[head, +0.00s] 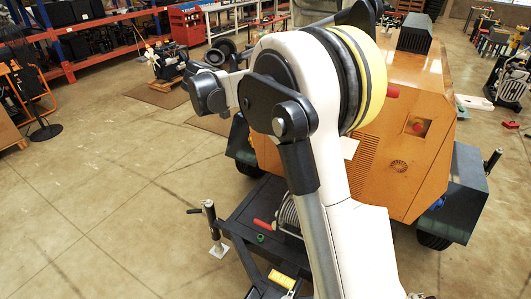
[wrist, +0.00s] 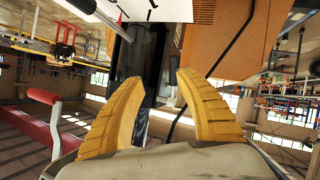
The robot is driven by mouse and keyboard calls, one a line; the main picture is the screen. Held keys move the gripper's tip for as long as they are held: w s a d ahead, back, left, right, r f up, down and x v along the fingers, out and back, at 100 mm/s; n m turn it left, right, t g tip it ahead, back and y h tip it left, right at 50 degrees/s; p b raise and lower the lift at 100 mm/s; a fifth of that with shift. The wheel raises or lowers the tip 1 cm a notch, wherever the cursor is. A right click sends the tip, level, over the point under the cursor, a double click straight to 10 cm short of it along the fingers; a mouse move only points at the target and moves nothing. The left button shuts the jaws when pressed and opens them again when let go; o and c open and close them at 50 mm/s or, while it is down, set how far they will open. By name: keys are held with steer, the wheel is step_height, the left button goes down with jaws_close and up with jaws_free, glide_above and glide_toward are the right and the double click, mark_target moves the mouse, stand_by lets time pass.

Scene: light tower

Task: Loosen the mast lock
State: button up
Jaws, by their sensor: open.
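The light tower is an orange cabinet (head: 400,160) on a dark trailer, largely behind my arm in the head view. I cannot clearly pick out the mast lock. A small red part (head: 392,92) shows at the edge of my arm, and a red handle (head: 263,225) lies by a winch drum on the trailer frame. In the wrist view my gripper (wrist: 161,76) has its two yellow fingers apart with nothing held between them. A dark upright post (wrist: 140,62) stands beyond the fingers, and a red-ended handle (wrist: 43,96) is at the left. My gripper is hidden in the head view.
A dark trailer drawbar frame (head: 237,232) with a jack stand (head: 212,225) extends in front of the cabinet. Another jack (head: 492,160) stands at the right. Red shelving (head: 110,58) lines the back left.

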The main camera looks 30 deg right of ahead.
steer(key=s+a+f+n+t+y, duration=0.1)
steer(key=s+a+n+y, duration=0.3)
steer(key=s, duration=0.6)
steer(key=s+a+f+n+t+y, duration=0.2)
steer(key=s+a+f+n+y, duration=0.1)
steer(key=s+a, duration=0.6)
steer(key=shift+s+a+n+y+b, duration=0.25)
steer(key=shift+s+n+y+b, duration=0.15)
steer(key=shift+s+n+y, duration=0.3)
steer(key=shift+s, duration=0.1)
steer(key=shift+c, duration=0.5)
